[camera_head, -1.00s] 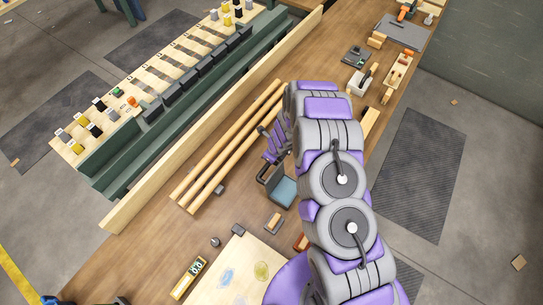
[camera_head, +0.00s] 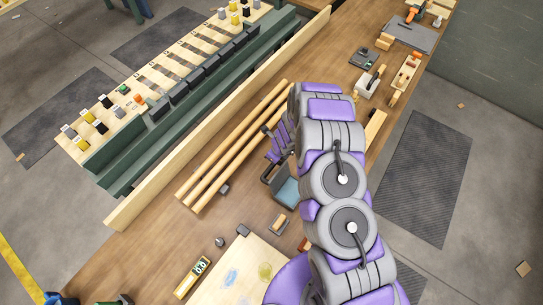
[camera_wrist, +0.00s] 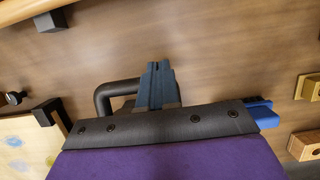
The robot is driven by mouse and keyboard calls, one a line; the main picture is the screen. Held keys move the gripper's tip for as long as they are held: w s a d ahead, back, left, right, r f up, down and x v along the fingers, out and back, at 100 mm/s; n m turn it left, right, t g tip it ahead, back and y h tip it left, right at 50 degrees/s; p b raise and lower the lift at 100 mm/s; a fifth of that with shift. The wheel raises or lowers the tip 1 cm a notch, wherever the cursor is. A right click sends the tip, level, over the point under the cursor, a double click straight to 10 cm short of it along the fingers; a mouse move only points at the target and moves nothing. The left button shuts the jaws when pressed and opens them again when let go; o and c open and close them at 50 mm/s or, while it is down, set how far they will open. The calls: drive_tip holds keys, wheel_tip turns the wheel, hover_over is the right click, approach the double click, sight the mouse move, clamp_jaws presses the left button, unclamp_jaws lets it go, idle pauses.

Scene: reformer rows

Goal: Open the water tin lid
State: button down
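A blue-grey tin (camera_head: 286,190) stands on the bench beside my arm in the head view. My arm hides part of it. A dark loop-shaped part (camera_head: 270,172) is at its upper left, and a similar dark loop (camera_wrist: 102,95) shows in the wrist view. My gripper (camera_head: 275,148) has purple and grey parts just above the tin in the head view; their spread is unclear. In the wrist view a dark slate ridged piece (camera_wrist: 157,85) overlaps the loop. Whether it belongs to the tin or gripper is unclear. The lid cannot be told apart clearly.
Long wooden rods (camera_head: 235,145) lie left of my gripper. A small wooden block (camera_head: 278,222), a dark block (camera_head: 243,230), a knob (camera_head: 219,241) and a pale paint-marked board (camera_head: 250,275) are near the front. Tools lie at the far right end.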

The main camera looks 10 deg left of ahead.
drive_tip(key=v, duration=1.7)
drive_tip(key=shift+r, duration=0.1)
